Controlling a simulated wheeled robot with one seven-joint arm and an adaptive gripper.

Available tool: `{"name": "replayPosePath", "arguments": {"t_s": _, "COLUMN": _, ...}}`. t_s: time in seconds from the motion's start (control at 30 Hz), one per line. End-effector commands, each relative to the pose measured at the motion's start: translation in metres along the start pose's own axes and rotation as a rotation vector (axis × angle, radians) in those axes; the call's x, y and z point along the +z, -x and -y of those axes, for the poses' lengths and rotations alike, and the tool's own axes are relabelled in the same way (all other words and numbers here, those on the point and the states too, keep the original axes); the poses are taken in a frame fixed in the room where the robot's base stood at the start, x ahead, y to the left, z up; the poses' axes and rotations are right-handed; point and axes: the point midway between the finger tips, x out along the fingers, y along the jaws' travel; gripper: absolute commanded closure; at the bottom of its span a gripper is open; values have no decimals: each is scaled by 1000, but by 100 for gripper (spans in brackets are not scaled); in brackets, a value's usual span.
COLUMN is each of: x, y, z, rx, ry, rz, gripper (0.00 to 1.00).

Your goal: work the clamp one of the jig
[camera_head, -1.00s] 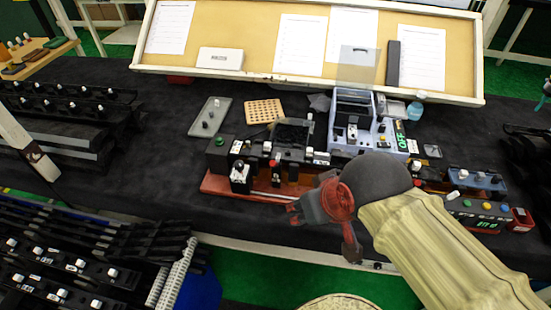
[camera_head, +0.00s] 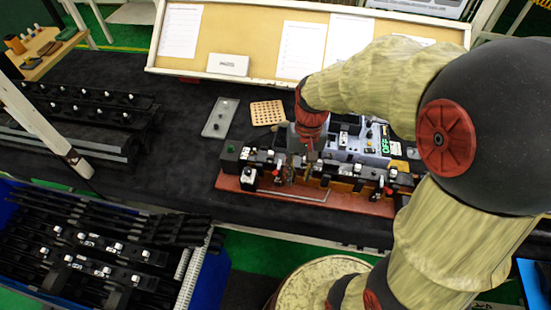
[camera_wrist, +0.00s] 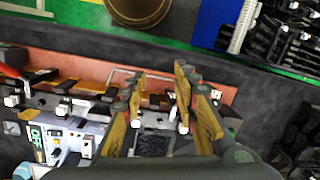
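The jig is a long red-brown base (camera_head: 240,188) carrying a row of black clamps and blocks with white and red tips. It also shows inverted in the wrist view (camera_wrist: 85,66). Red-tipped levers stand at its left part (camera_head: 277,173) and right part (camera_head: 388,191). I cannot tell which one is clamp one. My gripper (camera_wrist: 159,76) is open, its two wooden-looking fingers spread over the jig, with dark clamp parts between and below them. In the head view my gripper (camera_head: 306,165) points down above the middle-left of the jig, partly hiding it. I cannot tell whether it touches anything.
A blue-grey machine (camera_head: 372,143) with a green display stands behind the jig. A grey tray (camera_head: 220,118) and a perforated tan board (camera_head: 267,112) lie behind it to the left. A blue bin (camera_head: 207,275) of black parts is at front left. Dark cloth left of the jig is clear.

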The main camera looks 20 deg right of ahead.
Motion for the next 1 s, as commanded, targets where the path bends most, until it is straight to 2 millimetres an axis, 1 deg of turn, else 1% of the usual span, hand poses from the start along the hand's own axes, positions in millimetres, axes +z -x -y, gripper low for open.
{"name": "replayPosePath", "arguments": {"t_s": 0.03, "x": -7, "y": 8, "z": 1, "rx": -8, "ry": -29, "rz": 43, "gripper": 70}}
{"name": "replayPosePath", "arguments": {"t_s": 0.17, "x": -27, "y": 1, "z": 5, "rx": -35, "ry": -112, "rz": 129, "gripper": 70}}
{"name": "replayPosePath", "arguments": {"t_s": 0.3, "x": -48, "y": -13, "z": 11, "rx": -66, "ry": -202, "rz": 207, "gripper": 70}}
{"name": "replayPosePath", "arguments": {"t_s": 0.47, "x": -76, "y": -33, "z": 22, "rx": -104, "ry": -295, "rz": 246, "gripper": 70}}
{"name": "replayPosePath", "arguments": {"t_s": 0.5, "x": -86, "y": -33, "z": 27, "rx": -118, "ry": -318, "rz": 241, "gripper": 70}}
{"name": "replayPosePath", "arguments": {"t_s": 0.6, "x": -101, "y": -22, "z": 36, "rx": -147, "ry": -367, "rz": 222, "gripper": 70}}
{"name": "replayPosePath", "arguments": {"t_s": 0.77, "x": -95, "y": -32, "z": 39, "rx": -144, "ry": -395, "rz": 236, "gripper": 70}}
{"name": "replayPosePath", "arguments": {"t_s": 1.0, "x": -87, "y": -66, "z": 45, "rx": -143, "ry": -393, "rz": 236, "gripper": 70}}
